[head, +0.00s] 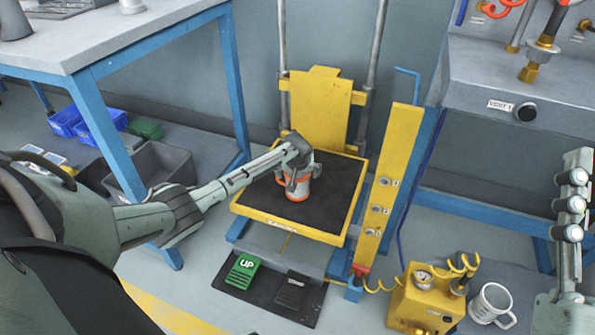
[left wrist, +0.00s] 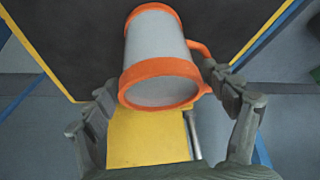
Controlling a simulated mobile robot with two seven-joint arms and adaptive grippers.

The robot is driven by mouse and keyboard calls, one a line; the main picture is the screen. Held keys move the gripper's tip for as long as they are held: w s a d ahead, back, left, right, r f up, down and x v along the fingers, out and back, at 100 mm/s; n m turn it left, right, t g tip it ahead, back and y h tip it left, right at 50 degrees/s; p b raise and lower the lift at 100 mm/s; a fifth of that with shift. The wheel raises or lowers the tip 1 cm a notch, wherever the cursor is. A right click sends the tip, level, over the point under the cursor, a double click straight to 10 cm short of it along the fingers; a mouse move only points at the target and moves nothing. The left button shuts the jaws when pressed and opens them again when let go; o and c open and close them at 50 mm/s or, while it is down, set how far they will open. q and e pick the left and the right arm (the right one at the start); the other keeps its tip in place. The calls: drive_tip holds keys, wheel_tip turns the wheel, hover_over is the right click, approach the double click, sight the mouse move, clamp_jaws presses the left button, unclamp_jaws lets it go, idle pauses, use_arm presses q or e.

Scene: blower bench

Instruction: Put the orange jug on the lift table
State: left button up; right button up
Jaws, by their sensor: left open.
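The orange jug (head: 298,187) has a pale grey body with orange bands at top and bottom and an orange handle. It stands upright on the black top of the lift table (head: 335,200), which has a yellow rim. My left gripper (head: 297,165) is at the jug, coming from the left and above. In the left wrist view my open left gripper (left wrist: 165,100) has a finger on each side of the jug (left wrist: 155,55), with the right finger close to or touching the handle. Part of the jug's upper end is hidden in the head view.
A yellow back plate (head: 318,100) and posts rise behind the lift table. A yellow control column (head: 385,190) stands at its right. A green UP pedal (head: 242,272) lies in front. A white mug (head: 491,305) stands right of a yellow gauge box (head: 425,300). A blue-legged bench (head: 110,45) is at left.

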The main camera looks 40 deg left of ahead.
use_arm(q)
drive_tip(key=p+v, duration=0.3)
drive_tip(key=v, duration=0.4)
drive_tip(key=shift+a, duration=0.1)
drive_tip(key=s+d+r+m+t+h+p, duration=0.1)
drive_tip(key=s+d+r+m+t+h, duration=0.25)
drive_tip(key=d, duration=0.75)
drive_tip(key=s+d+r+m+t+h, duration=0.15)
drive_tip(key=s+d+r+m, duration=0.35)
drive_tip(key=d, duration=0.7)
drive_tip(key=s+d+r+m+t+h, duration=0.1)
drive_tip(key=s+d+r+t, duration=0.1)
drive_tip(key=s+r, duration=0.3)
drive_tip(key=s+d+r+m+t+h, duration=0.1)
drive_tip(key=s+d+r+t, duration=0.2)
drive_tip(key=r, duration=0.9)
drive_tip(key=s, duration=0.3)
drive_tip(key=shift+s+d+r+h, duration=0.3)
drive_tip(key=shift+d+r, duration=0.05)
drive_tip(key=shift+d, duration=0.05)
use_arm(e)
drive_tip(key=w+d+f+g+h, duration=0.1)
drive_tip(key=f+g+h, duration=0.1)
drive_tip(key=f+g, duration=0.2)
drive_tip(key=w+d+f+g+h, duration=0.2)
drive_tip(key=f+g, duration=0.2)
drive_tip(key=f, duration=0.7)
drive_tip(key=shift+w+g, duration=0.15)
drive_tip(key=shift+g, duration=0.25)
